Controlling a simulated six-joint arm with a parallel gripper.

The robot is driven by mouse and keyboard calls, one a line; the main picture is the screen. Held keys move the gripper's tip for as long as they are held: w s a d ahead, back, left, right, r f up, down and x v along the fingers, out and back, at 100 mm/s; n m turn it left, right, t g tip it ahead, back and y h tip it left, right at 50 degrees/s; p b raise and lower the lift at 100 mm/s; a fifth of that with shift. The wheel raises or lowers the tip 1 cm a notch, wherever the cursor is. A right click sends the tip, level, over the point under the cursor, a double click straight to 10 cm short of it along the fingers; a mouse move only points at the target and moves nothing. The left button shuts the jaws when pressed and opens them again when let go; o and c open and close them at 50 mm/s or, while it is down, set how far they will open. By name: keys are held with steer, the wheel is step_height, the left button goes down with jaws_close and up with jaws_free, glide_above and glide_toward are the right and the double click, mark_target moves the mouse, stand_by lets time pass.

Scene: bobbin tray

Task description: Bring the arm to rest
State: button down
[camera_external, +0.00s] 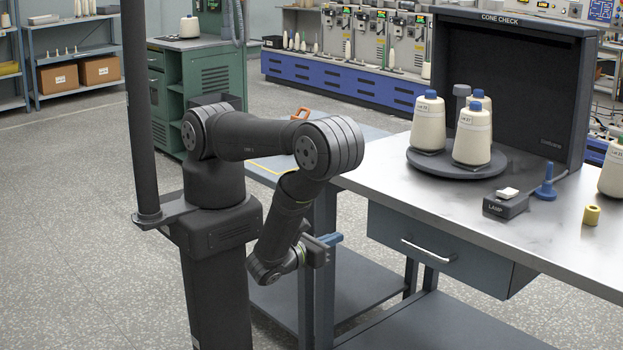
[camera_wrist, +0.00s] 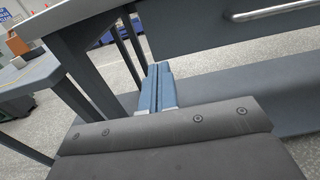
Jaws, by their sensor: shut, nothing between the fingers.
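My gripper (camera_external: 330,239) is beside the near left end of the workbench (camera_external: 365,178), below its top and close to a table leg. Its blue fingers are shut with nothing between them. In the wrist view the blue fingers of my gripper (camera_wrist: 157,86) lie together, above the bench's grey lower shelf (camera_wrist: 235,95). My arm is folded down from the elbow, and the gripper points to the right in the external view.
On the bench, several cream cones (camera_external: 472,135) stand on a dark turntable (camera_external: 425,163) before a black booth (camera_external: 510,80). A lamp switch box (camera_external: 505,206), a blue spindle (camera_external: 546,184) and a yellow bobbin (camera_external: 591,215) are nearby. A drawer (camera_external: 440,250) hangs under the top. Open floor lies left.

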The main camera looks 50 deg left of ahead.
mark_target(374, 222)
steer(key=shift+w, duration=5.95)
steer(key=shift+s, duration=1.25)
steer(key=s, duration=0.7)
